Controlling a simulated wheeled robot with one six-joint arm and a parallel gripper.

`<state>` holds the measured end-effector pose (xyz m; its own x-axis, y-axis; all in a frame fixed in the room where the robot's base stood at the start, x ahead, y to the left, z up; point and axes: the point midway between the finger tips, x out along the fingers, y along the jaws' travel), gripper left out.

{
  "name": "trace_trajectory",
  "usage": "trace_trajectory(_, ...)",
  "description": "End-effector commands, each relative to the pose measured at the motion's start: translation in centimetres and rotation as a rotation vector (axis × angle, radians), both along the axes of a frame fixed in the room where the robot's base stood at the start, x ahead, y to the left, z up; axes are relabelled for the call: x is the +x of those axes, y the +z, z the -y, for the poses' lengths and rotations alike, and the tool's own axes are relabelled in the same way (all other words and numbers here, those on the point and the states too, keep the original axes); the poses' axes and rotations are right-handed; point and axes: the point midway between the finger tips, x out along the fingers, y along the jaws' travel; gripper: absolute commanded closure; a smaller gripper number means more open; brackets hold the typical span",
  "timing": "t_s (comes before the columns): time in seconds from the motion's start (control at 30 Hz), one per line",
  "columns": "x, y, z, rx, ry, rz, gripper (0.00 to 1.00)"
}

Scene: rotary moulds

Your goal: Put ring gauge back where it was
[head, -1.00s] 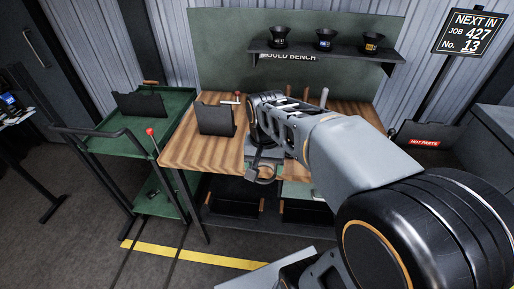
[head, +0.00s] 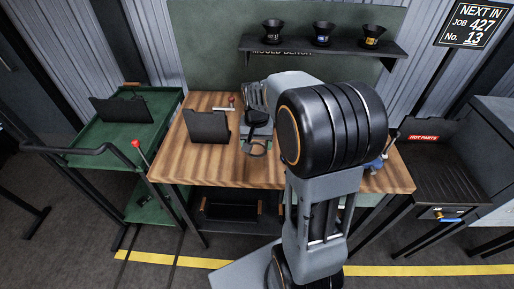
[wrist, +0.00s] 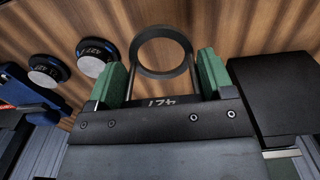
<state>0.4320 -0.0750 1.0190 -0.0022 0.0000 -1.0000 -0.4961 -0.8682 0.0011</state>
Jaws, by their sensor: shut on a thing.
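The ring gauge is a dark grey ring (wrist: 137,52) on two thin rods, with a black label block (wrist: 160,102) whose number reads 427, upside down. My gripper (wrist: 163,80) has its green fingers shut on the gauge at the block and rods. The ring points away from my gripper, over the wooden bench top. In the head view the ring (head: 257,155) shows over the bench (head: 200,170), left of my arm. I cannot tell whether it touches the wood. My gripper (head: 257,135) is partly hidden there.
Two round numbered pieces (wrist: 93,62) (wrist: 45,72) stand left of the gauge in the wrist view, near a blue object (wrist: 25,90). A black panel (wrist: 285,95) is close on the right. A dark upright holder (head: 207,127) stands on the bench's left.

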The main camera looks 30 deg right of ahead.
Motion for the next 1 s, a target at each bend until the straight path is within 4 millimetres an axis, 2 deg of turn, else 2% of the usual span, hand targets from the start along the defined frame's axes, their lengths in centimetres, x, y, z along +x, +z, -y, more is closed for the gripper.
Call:
trace_trajectory(0.1, 1.2, -1.8, 0.7, 0.0, 0.002, -0.002, 0.49)
trace_trajectory(0.2, 1.9, -2.7, 1.1, 0.0, 0.003, 0.0, 0.49)
trace_trajectory(0.47, 2.8, -4.0, 1.6, 0.0, 0.004, 0.001, 0.49)
trace_trajectory(0.7, 2.9, -6.8, 1.7, 0.001, 0.005, -0.001, 0.49)
trace_trajectory(1.0, 3.0, -7.2, 1.7, -0.001, 0.005, 0.003, 0.49)
